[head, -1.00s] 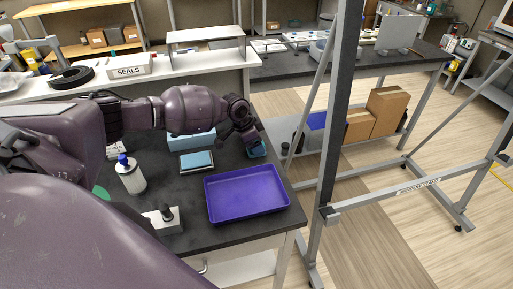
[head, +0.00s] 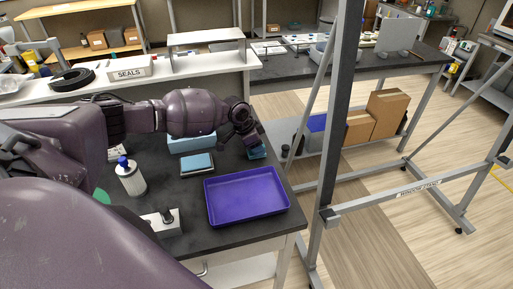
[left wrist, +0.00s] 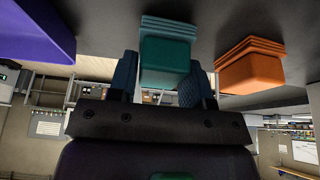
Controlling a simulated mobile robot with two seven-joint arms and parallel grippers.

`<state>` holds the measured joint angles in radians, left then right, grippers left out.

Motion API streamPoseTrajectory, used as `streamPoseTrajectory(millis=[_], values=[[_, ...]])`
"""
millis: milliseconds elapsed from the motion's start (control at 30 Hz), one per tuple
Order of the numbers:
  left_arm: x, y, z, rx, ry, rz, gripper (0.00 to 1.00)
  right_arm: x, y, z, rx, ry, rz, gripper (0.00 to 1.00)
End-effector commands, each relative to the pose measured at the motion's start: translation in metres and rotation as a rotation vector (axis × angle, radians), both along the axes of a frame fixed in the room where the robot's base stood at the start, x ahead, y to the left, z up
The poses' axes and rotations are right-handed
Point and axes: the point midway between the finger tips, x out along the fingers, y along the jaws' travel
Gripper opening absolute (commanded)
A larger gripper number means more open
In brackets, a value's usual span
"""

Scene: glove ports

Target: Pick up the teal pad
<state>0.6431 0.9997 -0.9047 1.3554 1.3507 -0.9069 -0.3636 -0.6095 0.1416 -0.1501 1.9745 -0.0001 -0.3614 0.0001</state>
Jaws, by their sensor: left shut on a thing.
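The teal pad (left wrist: 165,58) sits between the two fingers of my left gripper (left wrist: 162,82) in the left wrist view, with a finger against each side. Its stepped, layered end points away from the gripper. In the head view my left gripper (head: 253,144) is by the right edge of the dark table, and a bit of the teal pad (head: 258,153) shows below it. I cannot tell whether the pad touches the table. My right gripper is not in view.
An orange pad (left wrist: 250,66) is close beside the teal one. A purple tray (head: 246,194) lies in front. A light blue pad (head: 197,163), a light blue box (head: 192,143) and a white bottle (head: 131,178) stand to the left. A grey metal frame (head: 337,130) rises right of the table.

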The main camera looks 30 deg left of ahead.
Motion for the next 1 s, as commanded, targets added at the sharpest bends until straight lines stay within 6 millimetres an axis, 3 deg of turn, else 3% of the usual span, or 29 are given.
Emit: streamPoseTrajectory(millis=[167, 700, 1000], values=[[0.001, 0.000, 0.027, 0.001, -0.005, -0.001, 0.19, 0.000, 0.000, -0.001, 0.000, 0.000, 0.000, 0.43], [0.001, 0.000, 0.157, 0.001, -0.005, -0.001, 0.19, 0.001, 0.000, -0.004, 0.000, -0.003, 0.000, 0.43], [0.001, -0.001, 0.192, 0.000, -0.003, -0.001, 0.19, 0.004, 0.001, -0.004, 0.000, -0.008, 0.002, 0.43]])
